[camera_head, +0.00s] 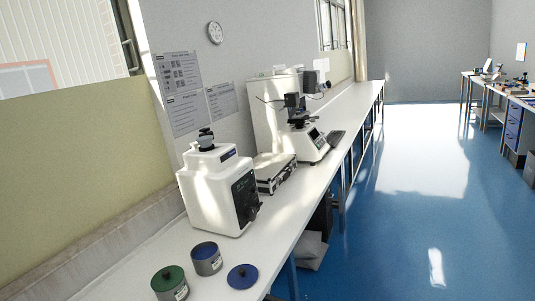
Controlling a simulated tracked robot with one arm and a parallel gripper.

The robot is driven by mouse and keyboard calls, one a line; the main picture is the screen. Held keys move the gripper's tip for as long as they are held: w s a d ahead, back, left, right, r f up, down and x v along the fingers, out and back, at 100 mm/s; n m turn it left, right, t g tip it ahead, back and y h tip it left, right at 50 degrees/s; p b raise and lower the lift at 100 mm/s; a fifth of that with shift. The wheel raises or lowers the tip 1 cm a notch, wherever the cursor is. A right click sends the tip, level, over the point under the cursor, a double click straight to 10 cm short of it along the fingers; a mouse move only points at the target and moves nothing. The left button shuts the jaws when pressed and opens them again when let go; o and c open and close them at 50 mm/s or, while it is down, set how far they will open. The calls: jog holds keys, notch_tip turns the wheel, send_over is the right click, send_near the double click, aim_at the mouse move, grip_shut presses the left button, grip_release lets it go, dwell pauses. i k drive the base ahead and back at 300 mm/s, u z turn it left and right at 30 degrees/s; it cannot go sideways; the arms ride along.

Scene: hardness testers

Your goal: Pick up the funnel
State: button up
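I cannot make out a clear funnel in the head camera view. A dark, stacked, knob-like part (206,139) sits on top of the white tester (216,188) on the long bench; it is too small to tell its exact shape. My gripper is not in view, so its state and its distance from anything do not show.
The white bench (215,273) runs along the left wall. Near its front are a green-topped can (170,283), a blue-topped can (206,259) and a flat blue disc (242,276). A case (275,172) and a microscope-like tester (306,135) stand beyond. Blue floor (400,230) is clear at right.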

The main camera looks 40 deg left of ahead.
aim_at(206, 142)
jog(key=i, duration=1.25)
jog(key=u, duration=0.4)
jog(key=i, duration=1.25)
jog(key=u, duration=0.85)
jog(key=i, duration=1.2)
jog(key=u, duration=0.45)
